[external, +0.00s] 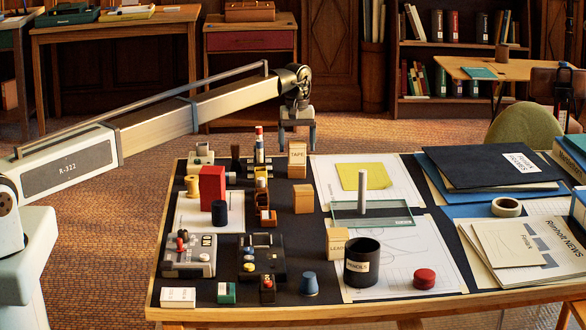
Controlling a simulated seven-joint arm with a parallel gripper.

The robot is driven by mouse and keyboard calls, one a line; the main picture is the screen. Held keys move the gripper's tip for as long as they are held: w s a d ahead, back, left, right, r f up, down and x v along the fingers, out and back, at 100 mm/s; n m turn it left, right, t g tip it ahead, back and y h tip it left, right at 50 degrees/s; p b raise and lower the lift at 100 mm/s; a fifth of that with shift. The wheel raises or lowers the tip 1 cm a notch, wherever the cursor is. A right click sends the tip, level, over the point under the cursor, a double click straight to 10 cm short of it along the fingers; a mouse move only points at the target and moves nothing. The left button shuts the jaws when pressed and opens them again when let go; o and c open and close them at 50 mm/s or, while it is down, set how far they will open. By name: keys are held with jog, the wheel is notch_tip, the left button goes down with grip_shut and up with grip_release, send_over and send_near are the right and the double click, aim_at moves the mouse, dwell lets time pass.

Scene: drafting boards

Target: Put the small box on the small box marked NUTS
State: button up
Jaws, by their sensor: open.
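My gripper (297,138) is open and empty at the back edge of the drafting board, with its fingers pointing down just above a small wooden box marked TAPE (297,163). I cannot tell if the fingers reach down beside it. A plain small wooden box (303,199) stands in front of it. A small wooden box marked LEAD (334,250) is nearer, partly behind a black pencil cup (362,263). A small white box (178,297) and a small green box (226,293) at the front left carry labels too small to read. I cannot make out the word NUTS on any box.
A red block (212,187), spools, a grey device (190,255) and several small items crowd the left. A glass plate with an upright rod (363,192) lies at centre. A red round tin (425,278) is at front. Folders (490,168) and a tape roll (506,207) fill the right.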

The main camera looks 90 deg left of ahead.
aim_at(297, 141)
notch_tip(297, 141, up, 9)
jog(key=shift+r, duration=0.15)
